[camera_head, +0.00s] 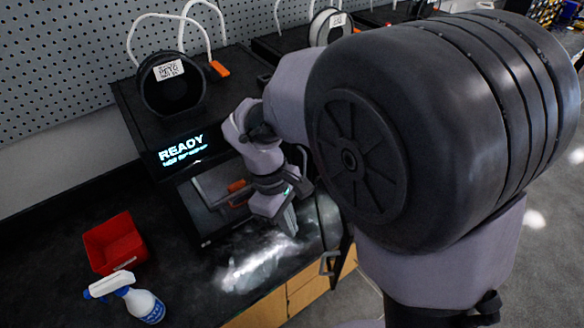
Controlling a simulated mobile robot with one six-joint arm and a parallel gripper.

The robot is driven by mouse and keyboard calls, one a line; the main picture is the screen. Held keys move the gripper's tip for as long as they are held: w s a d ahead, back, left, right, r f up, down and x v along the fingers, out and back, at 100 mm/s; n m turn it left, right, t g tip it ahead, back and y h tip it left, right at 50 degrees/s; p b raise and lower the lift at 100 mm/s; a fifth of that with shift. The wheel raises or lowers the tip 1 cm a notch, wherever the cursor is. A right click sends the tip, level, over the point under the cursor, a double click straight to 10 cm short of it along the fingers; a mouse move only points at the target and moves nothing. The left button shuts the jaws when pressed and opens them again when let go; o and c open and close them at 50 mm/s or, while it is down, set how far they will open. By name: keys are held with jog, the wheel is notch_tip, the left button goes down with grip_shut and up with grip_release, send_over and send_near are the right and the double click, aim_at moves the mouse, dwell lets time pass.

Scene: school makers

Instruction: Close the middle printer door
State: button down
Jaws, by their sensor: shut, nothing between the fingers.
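A black printer (150,125) with a lit READY display stands on the dark counter, with a spool on top. Its front chamber (207,192) shows, with an orange part (237,187) inside. A glossy, see-through panel (329,218) right of my gripper looks like its door swung outward; my arm hides the hinge side. My gripper (289,222) is shut and empty, pointing down in front of the printer, left of that panel. I cannot tell whether it touches the panel. Other printers stand farther right, largely behind my arm, so which one is the middle is unclear.
A red bin (114,243) and a white and blue spray bottle (132,298) stand on the counter at left. The counter (205,285) between them and the wooden drawers (308,291) is clear. A pegboard wall (70,60) rises behind.

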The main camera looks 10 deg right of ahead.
jog(key=s+d+f+b, duration=0.3)
jog(key=d+f+b, duration=0.1)
jog(key=f, duration=0.4)
jog(key=shift+s+d+f, duration=0.2)
jog(key=shift+d, duration=0.35)
jog(key=shift+d, duration=0.1)
